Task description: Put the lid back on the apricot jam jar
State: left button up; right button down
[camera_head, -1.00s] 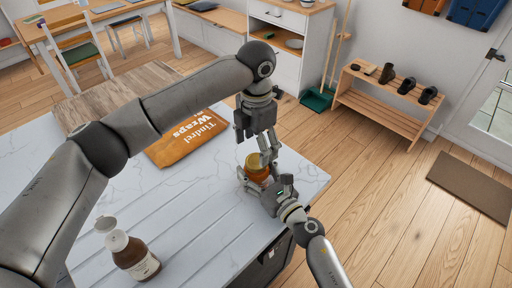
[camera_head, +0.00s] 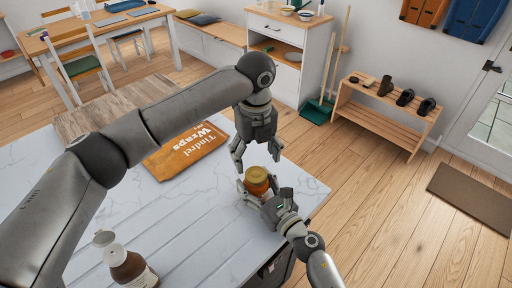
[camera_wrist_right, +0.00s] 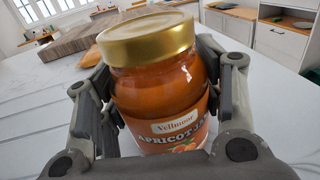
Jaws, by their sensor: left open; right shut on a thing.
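The apricot jam jar (camera_head: 259,190) stands upright near the right edge of the white marble worktop. Its gold lid (camera_head: 256,174) sits on the jar's mouth and looks level; in the right wrist view the lid (camera_wrist_right: 147,36) covers the top of the jar (camera_wrist_right: 160,84). I cannot tell how tight it is. My right gripper (camera_head: 257,193) is shut on the jar's body, with a finger on each side; it also shows in the right wrist view (camera_wrist_right: 160,100). My left gripper (camera_head: 257,162) is open and empty just above the lid, pointing down.
A brown bottle (camera_head: 130,268) with a pale cap stands at the worktop's front left. An orange wraps packet (camera_head: 185,151) lies behind the jar. A wooden board (camera_head: 95,116) lies at the back. Bare marble (camera_head: 200,215) lies left of the jar.

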pick_arm(q)
jog(key=n, duration=0.3)
jog(key=shift+r+n, duration=0.15)
jog(key=shift+n, duration=0.25)
jog(key=n, duration=0.5)
jog(key=shift+r, duration=0.15)
jog(key=n, duration=0.3)
jog(key=shift+r+n, duration=0.1)
jog(key=shift+n, duration=0.3)
jog(key=n, duration=0.5)
jog(key=shift+r, duration=0.2)
jog(key=n, duration=0.5)
jog(key=shift+r, duration=0.15)
jog(key=n, duration=0.4)
jog(key=shift+r, duration=0.1)
jog(key=n, duration=0.5)
jog(key=shift+r, duration=0.2)
jog(key=n, duration=0.4)
jog(key=shift+r+n, duration=0.1)
jog(key=shift+n, duration=0.2)
